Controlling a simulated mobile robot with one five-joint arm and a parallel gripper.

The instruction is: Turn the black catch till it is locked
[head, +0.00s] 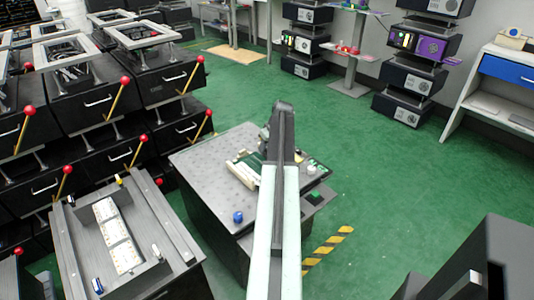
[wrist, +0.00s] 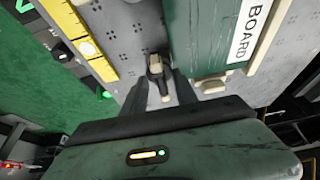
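The black catch (wrist: 155,64) shows in the wrist view as a small dark piece with a light grey part below it, on a grey perforated plate. It sits left of a green board (wrist: 207,35) marked "BOARD". My gripper (wrist: 160,82) is around the catch, one dark finger on each side. The fingers are apart, with some gap visible; I cannot tell whether either touches the catch. In the head view, my arm covers the catch and my gripper, and part of the green board (head: 246,170) shows left of the arm.
The board has cream rails (wrist: 272,35) beside it. A yellow strip (wrist: 82,40) runs along the plate's left side. In the head view, the grey worktable (head: 205,165) carries a blue knob (head: 238,217) and a green button (head: 316,196). Black drawer units with red-knobbed levers (head: 125,80) stand left.

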